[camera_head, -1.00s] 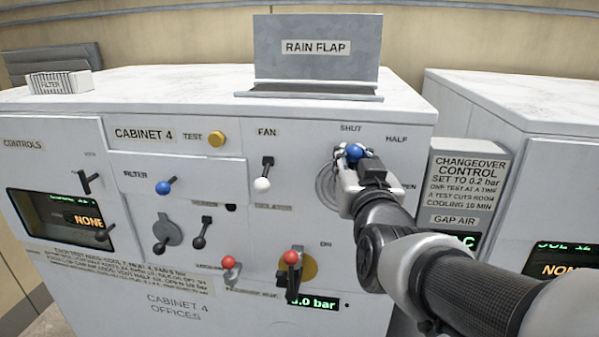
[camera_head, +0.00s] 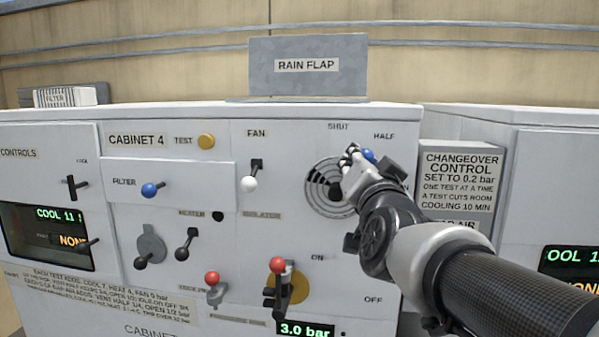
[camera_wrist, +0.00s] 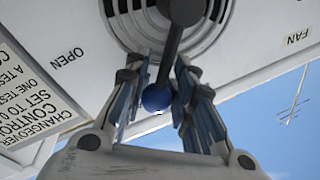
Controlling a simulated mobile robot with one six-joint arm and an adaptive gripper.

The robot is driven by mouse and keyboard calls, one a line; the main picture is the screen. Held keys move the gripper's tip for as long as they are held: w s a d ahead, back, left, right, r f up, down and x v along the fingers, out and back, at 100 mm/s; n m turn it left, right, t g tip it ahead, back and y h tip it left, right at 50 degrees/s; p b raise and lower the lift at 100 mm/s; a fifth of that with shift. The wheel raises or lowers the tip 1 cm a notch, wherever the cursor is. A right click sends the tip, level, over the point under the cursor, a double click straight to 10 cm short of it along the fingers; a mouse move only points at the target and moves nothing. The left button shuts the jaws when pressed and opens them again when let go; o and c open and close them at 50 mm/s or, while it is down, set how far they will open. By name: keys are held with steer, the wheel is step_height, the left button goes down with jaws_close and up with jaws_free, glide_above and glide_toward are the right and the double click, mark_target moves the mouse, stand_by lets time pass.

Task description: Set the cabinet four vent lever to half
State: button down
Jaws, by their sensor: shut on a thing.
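The cabinet four vent is a round grille (camera_head: 321,190) at the right of the white cabinet front, with dark slots showing. Its lever has a blue knob (camera_head: 370,156), up and right of the grille, roughly toward the HALF label (camera_head: 384,136). My gripper (camera_head: 358,155) is shut on the lever at its knob and hides part of it. In the wrist view the dark lever arm (camera_wrist: 173,45) runs from the grille hub to the blue knob (camera_wrist: 157,98), with a finger on each side. The SHUT label (camera_head: 338,127) is above the grille; OPEN (camera_wrist: 67,60) reads in the wrist view.
A changeover control sign (camera_head: 460,180) stands right of the cabinet, beside another white cabinet. The rain flap (camera_head: 308,66) stands on top.

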steer(key=shift+f, duration=0.2)
steer(key=c, duration=1.8)
jaws_free()
steer(key=shift+o, duration=1.4)
steer(key=shift+s+a+r, duration=0.1)
steer(key=shift+s, duration=0.05)
steer(key=shift+o, duration=0.9)
steer(key=shift+r, duration=0.1)
steer(key=s+f, duration=0.1)
steer(key=s, duration=1.1)
steer(key=shift+a+f, duration=0.2)
steer(key=shift+a, duration=0.1)
steer(key=shift+w, duration=0.1)
